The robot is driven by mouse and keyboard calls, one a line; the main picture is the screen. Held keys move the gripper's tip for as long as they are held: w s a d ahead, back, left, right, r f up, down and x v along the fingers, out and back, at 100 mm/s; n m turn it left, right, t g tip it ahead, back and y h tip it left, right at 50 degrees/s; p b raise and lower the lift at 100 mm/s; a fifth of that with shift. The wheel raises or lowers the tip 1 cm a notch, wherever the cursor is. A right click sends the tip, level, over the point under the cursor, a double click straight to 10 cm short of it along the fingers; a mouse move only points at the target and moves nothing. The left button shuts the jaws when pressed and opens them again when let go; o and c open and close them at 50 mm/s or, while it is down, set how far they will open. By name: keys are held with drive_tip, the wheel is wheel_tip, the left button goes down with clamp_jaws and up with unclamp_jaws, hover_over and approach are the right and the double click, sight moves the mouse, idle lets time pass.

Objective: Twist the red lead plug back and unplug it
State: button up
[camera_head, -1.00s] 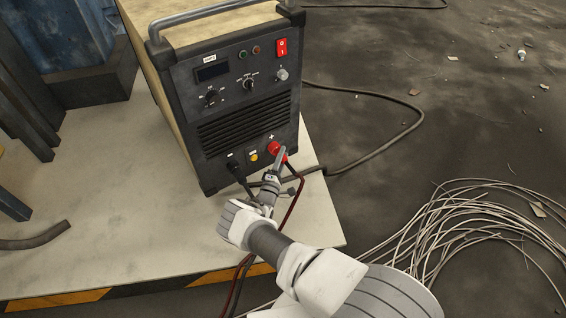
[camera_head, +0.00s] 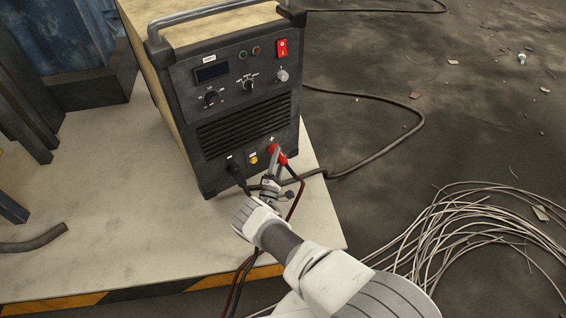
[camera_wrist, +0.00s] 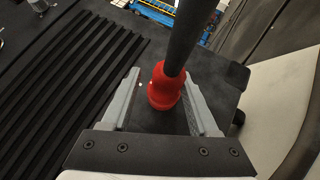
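The red lead plug (camera_head: 278,153) sits at the plus socket, low on the right of the welding machine's front (camera_head: 240,105). In the wrist view the red plug (camera_wrist: 165,90) stands between the two grey fingers of my gripper (camera_wrist: 162,78), with its dark lead rising toward the top. A gap shows between the plug and the left finger; the right finger is close beside it, and contact is unclear. In the head view my gripper (camera_head: 274,163) is at the plug and partly covers it. The plug's seat in the socket is hidden.
Dark and red cables hang over the platform (camera_head: 120,220) edge. Loose wire (camera_head: 470,225) lies on the floor at right. The platform's left part is mostly clear.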

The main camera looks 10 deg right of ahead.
drive_tip(key=shift+s+d, duration=0.1)
drive_tip(key=shift+d, duration=0.2)
drive_tip(key=shift+d+m+g+p, duration=0.1)
drive_tip(key=shift+m+g+p, duration=1.1)
drive_tip(key=shift+p, duration=0.85)
drive_tip(key=shift+w+r+m+g+y+p, duration=0.2)
drive_tip(key=shift+m+g+p, duration=0.25)
drive_tip(key=shift+p, duration=0.55)
drive_tip(key=shift+w+r+m+g+y+p, duration=0.15)
drive_tip(key=shift+m+g+p, duration=0.25)
drive_tip(key=shift+p, duration=0.55)
drive_tip(key=shift+s+a+m+g+y+p, duration=0.1)
drive_tip(key=shift+a+m+g+y+p, duration=0.35)
drive_tip(key=shift+p, duration=1.2)
drive_tip(key=shift+d+f+m+g+p, duration=0.1)
drive_tip(key=shift+d+m+g+p, duration=0.2)
drive_tip(key=shift+p, duration=0.1)
drive_tip(key=shift+s+d+f+m+g+y+p, duration=0.25)
drive_tip(key=shift+g+y+p, duration=0.25)
drive_tip(key=shift+p, duration=0.3)
